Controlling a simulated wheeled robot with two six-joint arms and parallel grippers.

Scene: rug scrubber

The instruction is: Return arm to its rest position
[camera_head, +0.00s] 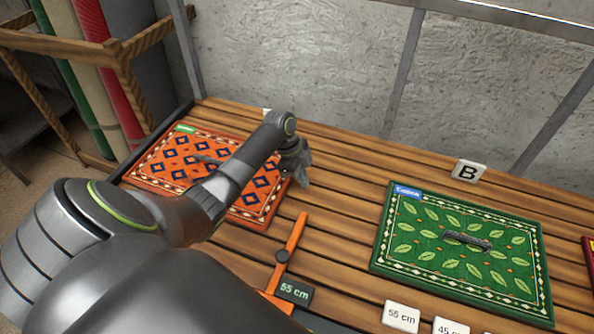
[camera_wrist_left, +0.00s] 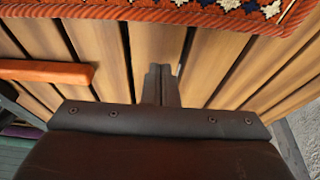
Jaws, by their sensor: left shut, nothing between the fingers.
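My left arm reaches in from the left in the head view. Its gripper (camera_head: 301,176) is over the slatted wooden table (camera_head: 345,190), just right of the orange patterned rug (camera_head: 165,177). In the left wrist view the gripper's fingers (camera_wrist_left: 160,82) are together over bare slats, with nothing between them. The orange rug's edge (camera_wrist_left: 200,14) shows at the top of that view. My right gripper is in neither view.
A green leaf rug (camera_head: 430,235) with a dark bar on it lies right of centre, below a "B" sign (camera_head: 469,171). An orange tool (camera_head: 293,240) lies near the "55 cm" label (camera_head: 294,291). Bare slats separate the rugs. A wall stands behind; rolled rugs (camera_head: 105,80) stand left.

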